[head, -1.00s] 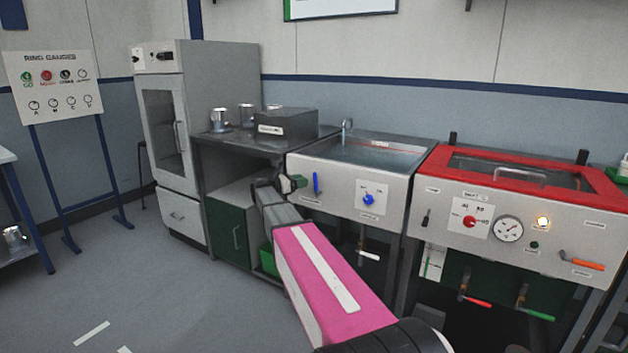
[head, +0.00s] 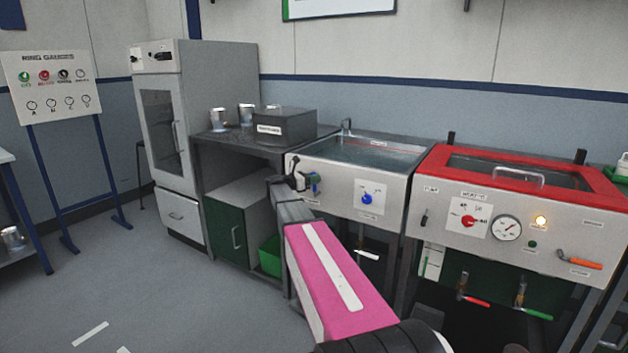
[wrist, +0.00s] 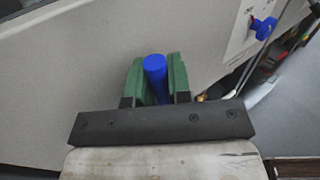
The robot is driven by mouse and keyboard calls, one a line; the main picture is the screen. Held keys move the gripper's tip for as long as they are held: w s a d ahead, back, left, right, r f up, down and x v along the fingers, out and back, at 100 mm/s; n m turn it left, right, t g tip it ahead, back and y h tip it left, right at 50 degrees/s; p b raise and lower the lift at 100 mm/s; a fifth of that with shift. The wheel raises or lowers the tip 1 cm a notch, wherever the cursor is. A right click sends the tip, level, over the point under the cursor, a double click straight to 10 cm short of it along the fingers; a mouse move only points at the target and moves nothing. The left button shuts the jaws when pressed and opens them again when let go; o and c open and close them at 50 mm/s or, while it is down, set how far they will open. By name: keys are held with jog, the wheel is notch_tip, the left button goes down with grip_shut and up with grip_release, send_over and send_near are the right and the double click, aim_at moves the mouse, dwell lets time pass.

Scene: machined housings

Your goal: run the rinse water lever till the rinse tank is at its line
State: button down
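The rinse tank (head: 290,166) is the grey sink in the middle, with a tap at its back rim. Water (head: 365,153) stands in it, and a thin red line (head: 398,151) shows on its back wall; the gap between them is too small to judge. The blue rinse water lever (head: 316,180) is on the left of its front panel. My gripper (head: 309,182) is at this lever. In the wrist view the blue lever (wrist: 155,72) lies between my two green fingers (wrist: 156,80), close to both. Whether they press on it is unclear.
A blue knob (head: 367,199) sits right of the lever on the same panel. The red-rimmed tank (head: 430,162) with gauge and handles stands at the right. A bench with a dark box (head: 285,127) and metal cups is at the left. The floor at left is open.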

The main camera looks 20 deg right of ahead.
jog(key=shift+w+a, duration=0.1)
jog(key=w+a+f+n+t+h, duration=0.1)
jog(key=f+n+t, duration=0.3)
jog(key=n, duration=0.7)
jog(key=w+a+f+n+t+h, duration=0.1)
jog(key=w+a+f+n+t, duration=0.2)
jog(key=n+t, duration=0.6)
jog(key=shift+w+a+f+n, duration=0.25)
jog(key=shift+w+f+n, duration=0.45)
jog(key=shift+n, duration=0.9)
jog(key=shift+w+r, duration=0.1)
jog(key=shift+w, duration=0.05)
jog(key=c, duration=1.1)
grip_release()
jog(key=shift+o, duration=0.2)
jog(key=v, duration=1)
jog(key=shift+s+a+f, duration=0.2)
jog(key=shift+f, duration=0.1)
